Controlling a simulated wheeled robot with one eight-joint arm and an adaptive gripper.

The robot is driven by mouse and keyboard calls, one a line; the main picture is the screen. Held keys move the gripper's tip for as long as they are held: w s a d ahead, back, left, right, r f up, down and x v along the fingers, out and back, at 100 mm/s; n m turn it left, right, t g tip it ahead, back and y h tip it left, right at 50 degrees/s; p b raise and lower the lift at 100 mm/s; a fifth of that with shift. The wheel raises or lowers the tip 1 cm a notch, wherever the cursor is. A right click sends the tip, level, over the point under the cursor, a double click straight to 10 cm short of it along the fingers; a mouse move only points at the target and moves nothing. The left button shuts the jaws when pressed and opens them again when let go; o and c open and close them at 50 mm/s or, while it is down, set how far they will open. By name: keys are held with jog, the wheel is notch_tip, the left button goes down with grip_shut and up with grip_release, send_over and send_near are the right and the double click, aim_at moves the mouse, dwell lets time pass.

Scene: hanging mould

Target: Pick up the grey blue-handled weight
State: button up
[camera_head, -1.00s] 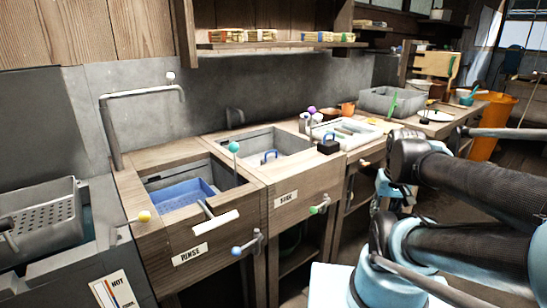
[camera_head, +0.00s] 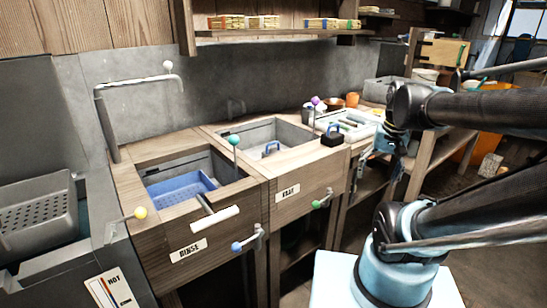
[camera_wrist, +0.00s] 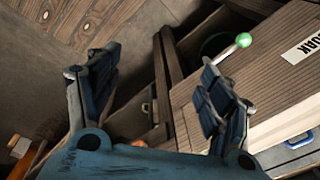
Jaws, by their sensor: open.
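A dark grey block with a blue handle (camera_head: 333,138) stands upright on the wooden counter, right of the soak basin, in the head view. A second blue handle (camera_head: 271,148) shows inside the soak basin; its body is mostly hidden. In the wrist view a blue handle (camera_wrist: 299,140) shows at the lower right; I cannot tell which of the two it is. My gripper (camera_wrist: 160,62) is open and empty, its fingers over the front of the soak cabinet, apart from either weight. In the head view my gripper is partly hidden by my arm.
The soak basin (camera_head: 241,131) has a green-knobbed valve (camera_head: 316,204) at its front, also in the wrist view (camera_wrist: 238,41). The rinse basin holds a blue perforated tray (camera_head: 181,193). A purple knob (camera_head: 315,101) rises behind the dark block.

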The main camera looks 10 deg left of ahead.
jog(key=w+a+r+m+g, duration=0.1)
jog(key=w+a+r+m, duration=0.1)
jog(key=w+a+r, duration=0.45)
notch_tip(320, 180, up, 3)
jog(key=m+g+y, duration=0.2)
jog(key=m+g, duration=0.2)
jog(key=m, duration=0.1)
send_over(273, 151)
jog(key=w+d, duration=0.4)
jog(key=d, duration=0.1)
jog(key=x, duration=1.1)
jog(key=shift+w+a+f, duration=0.2)
jog(key=shift+f, duration=0.15)
jog(key=shift+w+x, duration=0.1)
jog(key=shift+x, duration=1.2)
jog(key=shift+w+x, duration=0.15)
jog(key=shift+x, duration=1.2)
jog(key=shift+a, duration=0.2)
jog(key=c, duration=1.6)
